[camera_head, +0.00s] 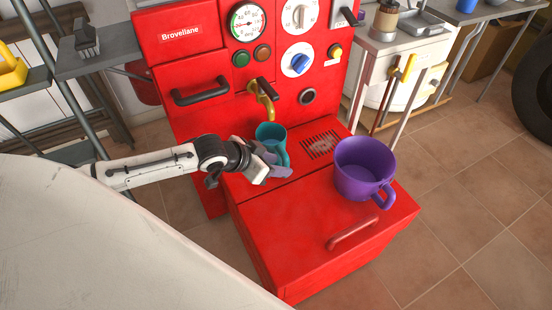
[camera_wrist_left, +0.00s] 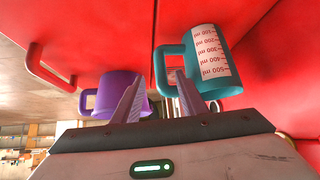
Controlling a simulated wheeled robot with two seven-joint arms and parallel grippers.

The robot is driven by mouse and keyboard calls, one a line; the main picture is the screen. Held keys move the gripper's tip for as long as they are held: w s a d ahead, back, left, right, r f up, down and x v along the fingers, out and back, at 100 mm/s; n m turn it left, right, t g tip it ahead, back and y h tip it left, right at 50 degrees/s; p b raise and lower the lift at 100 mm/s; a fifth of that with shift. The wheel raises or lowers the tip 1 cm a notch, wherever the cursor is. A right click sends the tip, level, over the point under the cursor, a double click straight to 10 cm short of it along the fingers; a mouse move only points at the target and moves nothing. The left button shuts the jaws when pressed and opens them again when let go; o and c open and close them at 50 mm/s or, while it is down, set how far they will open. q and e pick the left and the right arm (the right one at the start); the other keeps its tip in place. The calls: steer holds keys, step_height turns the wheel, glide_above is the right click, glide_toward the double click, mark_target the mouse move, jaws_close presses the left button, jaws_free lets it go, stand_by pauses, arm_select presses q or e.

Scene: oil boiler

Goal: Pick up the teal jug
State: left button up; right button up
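The teal jug (camera_head: 268,134) stands upright on the red boiler's ledge, below the brass tap. In the left wrist view the teal jug (camera_wrist_left: 218,75) shows a white millilitre scale, and its handle (camera_wrist_left: 160,72) points left. My left gripper (camera_head: 272,168) is at the jug's near side in the head view. In the left wrist view my left gripper (camera_wrist_left: 160,85) is open, with the handle appearing between its fingertips. The right finger overlaps part of the jug; whether it touches cannot be told. My right gripper is not in view.
A larger purple jug (camera_head: 362,168) stands to the right on the red boiler (camera_head: 290,230), beside a dark drain grate (camera_head: 320,145). The brass tap (camera_head: 264,92) hangs above the teal jug. A red bar handle (camera_head: 352,234) is on the front lid.

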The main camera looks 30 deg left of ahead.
mark_target(283, 165)
arm_select(q)
steer(key=b+x, duration=0.2)
steer(key=x, duration=0.2)
steer(key=shift+w+f, duration=0.1)
steer(key=shift+f, duration=0.25)
steer(key=shift+w+f+b, duration=0.25)
steer(key=shift+w+b, duration=0.05)
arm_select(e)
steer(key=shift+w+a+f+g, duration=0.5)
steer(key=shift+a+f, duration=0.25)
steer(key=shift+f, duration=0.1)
arm_select(q)
jaws_close()
steer(key=shift+r, duration=0.15)
